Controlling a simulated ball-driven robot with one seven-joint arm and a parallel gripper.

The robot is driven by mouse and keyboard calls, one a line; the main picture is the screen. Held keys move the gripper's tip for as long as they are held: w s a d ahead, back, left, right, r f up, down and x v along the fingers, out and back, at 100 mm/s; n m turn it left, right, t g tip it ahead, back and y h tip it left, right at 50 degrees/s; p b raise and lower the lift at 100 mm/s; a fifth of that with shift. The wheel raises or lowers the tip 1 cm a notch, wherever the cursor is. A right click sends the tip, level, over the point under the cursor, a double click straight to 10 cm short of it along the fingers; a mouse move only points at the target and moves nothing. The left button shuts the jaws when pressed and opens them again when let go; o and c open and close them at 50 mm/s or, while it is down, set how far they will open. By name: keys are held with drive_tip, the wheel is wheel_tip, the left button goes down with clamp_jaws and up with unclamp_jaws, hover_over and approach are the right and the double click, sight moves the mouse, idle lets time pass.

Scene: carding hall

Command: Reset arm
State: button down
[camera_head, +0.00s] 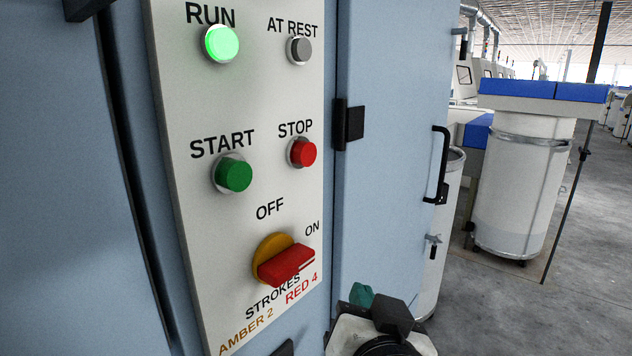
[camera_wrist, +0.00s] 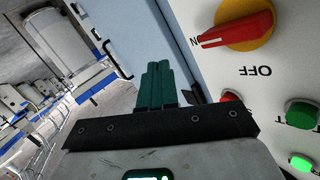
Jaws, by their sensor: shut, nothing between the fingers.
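My gripper (camera_wrist: 158,84) shows in the wrist view with its two green fingers together and nothing between them. In the head view only part of my gripper (camera_head: 361,294) shows, low at the bottom edge, right of and below the panel. The white control panel (camera_head: 240,110) carries a lit green RUN lamp (camera_head: 221,44) and an unlit grey AT REST lamp (camera_head: 299,50). Below are a green START button (camera_head: 234,174) and a red STOP button (camera_head: 303,152). The red rotary handle (camera_head: 287,265) on a yellow disc points toward ON. My gripper is apart from the panel.
The blue cabinet door (camera_head: 385,150) with a black handle (camera_head: 440,165) stands right of the panel. White cans (camera_head: 515,190) with blue-edged tops stand farther right on the grey floor (camera_head: 570,300). A dark thin pole (camera_head: 570,200) stands there too.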

drive_tip(key=s+d+f+n+g+h, duration=0.1)
drive_tip(key=s+d+f+g, duration=0.3)
drive_tip(key=d+f, duration=0.6)
drive_tip(key=s+d+f+n+g+h, duration=0.1)
drive_tip(key=s+d+f+g, duration=0.4)
drive_tip(key=f, duration=0.9)
drive_tip(key=s+d+f+g, duration=0.2)
drive_tip(key=s+d+f, duration=0.1)
drive_tip(key=s+f, duration=0.4)
drive_tip(key=s+d+f+g+y, duration=0.1)
drive_tip(key=s+d+f+g, duration=0.2)
drive_tip(key=s+f, duration=0.4)
drive_tip(key=s+d, duration=0.1)
drive_tip(key=s, duration=0.4)
drive_tip(key=shift+s+f+n+g, duration=0.25)
drive_tip(key=shift+f+n+g, duration=0.05)
drive_tip(key=shift+f+n, duration=0.1)
